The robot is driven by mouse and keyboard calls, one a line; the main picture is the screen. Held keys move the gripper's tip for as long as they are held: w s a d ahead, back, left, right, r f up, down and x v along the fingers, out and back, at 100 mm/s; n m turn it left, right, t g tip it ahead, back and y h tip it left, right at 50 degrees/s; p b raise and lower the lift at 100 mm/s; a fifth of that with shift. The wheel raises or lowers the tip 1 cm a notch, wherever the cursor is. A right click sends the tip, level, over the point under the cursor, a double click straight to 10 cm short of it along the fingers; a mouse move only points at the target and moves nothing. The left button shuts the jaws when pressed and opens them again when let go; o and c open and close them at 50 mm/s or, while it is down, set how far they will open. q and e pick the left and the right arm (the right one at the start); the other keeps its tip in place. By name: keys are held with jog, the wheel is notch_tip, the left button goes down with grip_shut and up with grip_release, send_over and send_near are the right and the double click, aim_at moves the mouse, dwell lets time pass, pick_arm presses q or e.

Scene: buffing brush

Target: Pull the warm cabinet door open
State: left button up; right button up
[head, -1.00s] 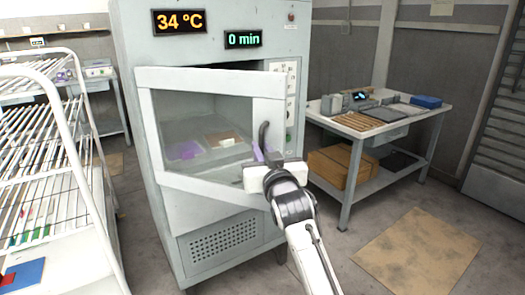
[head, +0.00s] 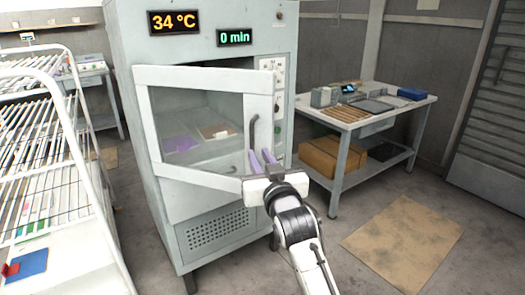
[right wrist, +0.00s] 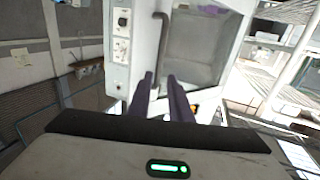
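The cabinet (head: 212,242) is pale grey with displays reading 34 °C and 0 min. Its white-framed glass door (head: 165,180) stands partly open, with a dark gap along the top and right. The dark door handle (head: 254,131) is upright near the door's free edge; it also shows in the right wrist view (right wrist: 162,45). My right gripper (head: 262,156) is in front of the door, just below the handle. In the right wrist view its purple fingers (right wrist: 160,80) are apart with nothing visible held; the handle's lower end lies near their tips, contact unclear. My left gripper is out of view.
A white wire rack (head: 85,150) stands close on the left. A table (head: 345,124) with instruments and a cardboard box (head: 322,157) on its lower shelf is at right. A brown mat (head: 402,240) lies on open floor. Purple and brown items show behind the glass.

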jog(key=shift+s, duration=0.4)
jog(key=shift+f, duration=0.1)
